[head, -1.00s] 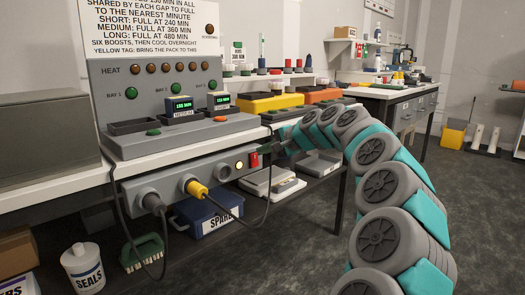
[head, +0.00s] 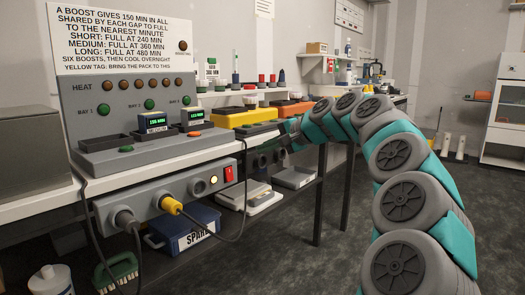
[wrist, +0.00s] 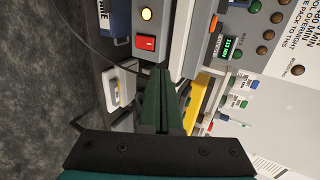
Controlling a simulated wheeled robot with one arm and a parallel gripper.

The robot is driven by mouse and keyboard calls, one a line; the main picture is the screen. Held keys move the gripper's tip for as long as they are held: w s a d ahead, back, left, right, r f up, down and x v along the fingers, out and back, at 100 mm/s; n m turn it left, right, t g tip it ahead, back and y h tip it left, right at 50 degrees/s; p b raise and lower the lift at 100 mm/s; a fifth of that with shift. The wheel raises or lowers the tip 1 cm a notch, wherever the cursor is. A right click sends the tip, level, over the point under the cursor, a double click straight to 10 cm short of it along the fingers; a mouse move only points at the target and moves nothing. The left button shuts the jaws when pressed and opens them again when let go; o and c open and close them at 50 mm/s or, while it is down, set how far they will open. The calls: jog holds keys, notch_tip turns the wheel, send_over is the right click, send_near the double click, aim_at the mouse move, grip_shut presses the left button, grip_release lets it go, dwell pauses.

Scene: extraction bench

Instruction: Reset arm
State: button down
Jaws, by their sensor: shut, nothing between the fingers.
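My gripper (wrist: 160,95) points toward the front of the bench, its dark green fingers together with nothing between them. In the head view my gripper (head: 262,157) is small and dark, just right of the red switch (head: 228,174) on the grey socket strip (head: 150,203). My grey and teal arm curves in from the right of the head view.
A grey charging console (head: 140,145) stands on the bench with two packs in its bays. A yellow plug (head: 172,205) and a dark plug sit in the socket strip, their cables hanging. A blue spares box (head: 185,232) is below. Open floor lies right of the bench.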

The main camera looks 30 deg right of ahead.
dwell(0.3)
jog(key=s+a+f+n+g+y, duration=0.1)
jog(key=s+a+f+n+g, duration=0.15)
jog(key=a, duration=0.55)
jog(key=s+a+f+n+g, duration=0.1)
jog(key=s+a+f+n, duration=0.15)
jog(key=a, duration=0.65)
jog(key=s+a+f+n+g, duration=0.4)
jog(key=s+a+f, duration=0.45)
jog(key=s, duration=0.25)
jog(key=s+f+n+g+h, duration=0.2)
jog(key=s+f, duration=0.6)
jog(key=s, duration=0.5)
jog(key=s+f+n+g+h, duration=0.3)
jog(key=s+f, duration=0.6)
jog(key=s, duration=0.5)
jog(key=shift+d+g, duration=0.45)
jog(key=shift+g, duration=0.1)
